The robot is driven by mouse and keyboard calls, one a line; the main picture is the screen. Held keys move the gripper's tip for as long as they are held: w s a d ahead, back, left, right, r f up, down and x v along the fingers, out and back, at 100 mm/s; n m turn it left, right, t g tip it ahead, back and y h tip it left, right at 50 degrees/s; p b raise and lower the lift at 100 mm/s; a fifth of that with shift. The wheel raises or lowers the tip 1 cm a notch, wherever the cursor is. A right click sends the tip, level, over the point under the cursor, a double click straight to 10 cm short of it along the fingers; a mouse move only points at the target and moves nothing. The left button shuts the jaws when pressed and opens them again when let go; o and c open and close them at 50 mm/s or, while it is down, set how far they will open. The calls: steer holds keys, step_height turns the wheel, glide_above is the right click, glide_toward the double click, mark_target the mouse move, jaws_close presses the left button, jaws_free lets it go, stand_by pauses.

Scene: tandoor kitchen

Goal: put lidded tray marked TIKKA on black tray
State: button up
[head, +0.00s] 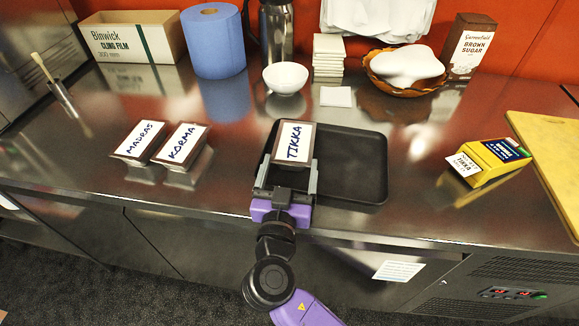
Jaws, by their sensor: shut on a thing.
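The lidded tray marked TIKKA (294,142) has a white label with a dark rim. My gripper (286,180) is purple with grey fingers, and it is shut on this tray, one finger on each side. The TIKKA tray is over the left part of the black tray (360,168). I cannot tell whether it rests on the black tray or is held just above it. The black tray's right part is bare. My gripper hides the black tray's front left corner.
Lidded trays marked MADRAS (139,139) and KORMA (183,143) stand to the left. A yellow label printer (497,157) and a yellow board (552,150) are at right. Counter between KORMA and black tray is clear.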

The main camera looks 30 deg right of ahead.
steer(key=shift+b, duration=0.3)
steer(key=o, duration=1.7)
steer(key=shift+a+r+p, duration=0.1)
steer(key=shift+p, duration=0.2)
steer(key=b+v, duration=0.2)
steer(key=v, duration=1)
